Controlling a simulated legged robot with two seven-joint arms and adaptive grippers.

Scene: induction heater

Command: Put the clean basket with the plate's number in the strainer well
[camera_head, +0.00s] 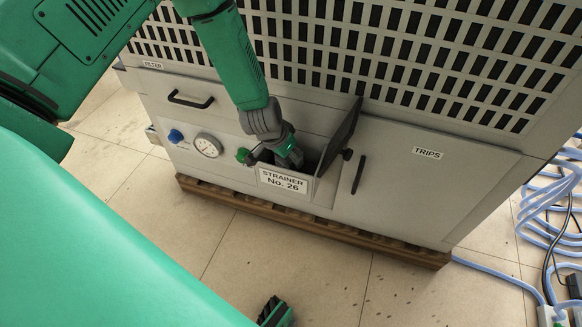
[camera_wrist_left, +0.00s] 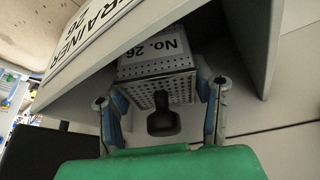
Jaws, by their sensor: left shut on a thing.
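The strainer well (camera_head: 335,160) is an open tilted-out bin in the machine's front in the head view. Its front plate (camera_head: 283,181) reads "STRAINER No. 26". My left gripper (camera_head: 290,158) reaches down into the well's mouth. In the left wrist view, the basket (camera_wrist_left: 178,88) is a perforated metal box with a "No. 26" label and a black knob (camera_wrist_left: 163,118) facing the camera. The left fingers (camera_wrist_left: 160,92) are shut on it from both sides. The basket is inside the well; whether it touches the bottom is hidden.
A gauge (camera_head: 208,145), a blue knob (camera_head: 176,136) and a green knob (camera_head: 243,155) are left of the well. The TRIPS door (camera_head: 425,180) is to its right. Pale blue hoses (camera_head: 548,215) lie at the right. The front floor (camera_head: 330,270) is mostly clear.

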